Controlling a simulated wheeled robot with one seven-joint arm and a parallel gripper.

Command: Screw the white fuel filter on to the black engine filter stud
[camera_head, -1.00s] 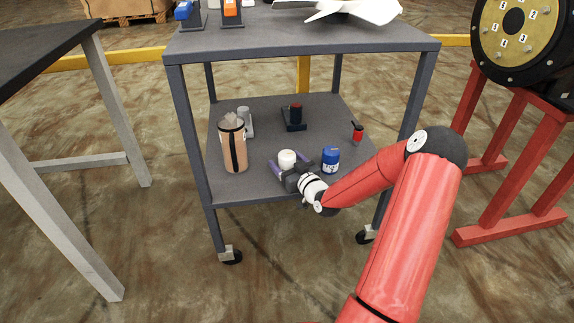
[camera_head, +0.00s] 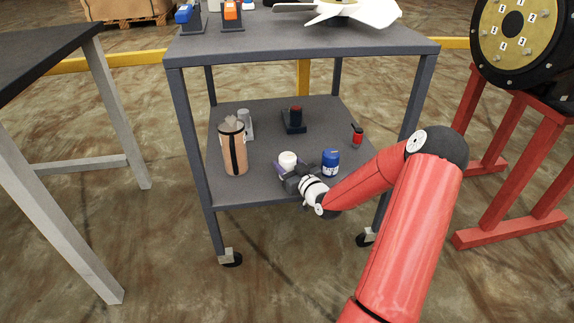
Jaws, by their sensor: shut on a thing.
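The white fuel filter (camera_head: 288,158) stands upright on the lower shelf of the grey cart, near its front middle. My gripper (camera_head: 289,165) reaches in low from the right and is shut on the filter. The purple fingers are around its lower part, which is mostly hidden. I cannot pick out the black engine filter stud for certain. A black stand with a dark, red-marked cylinder (camera_head: 295,117) sits further back on the same shelf. A black round engine part with a yellow face (camera_head: 513,40) stands at the right on a red frame.
A blue can (camera_head: 330,162) stands close to the right of my gripper. A tan cylinder with a black strap (camera_head: 233,149) is at the shelf's left, and a small red bottle (camera_head: 357,136) at its right. The cart's top (camera_head: 260,44) and front legs (camera_head: 192,150) frame the opening.

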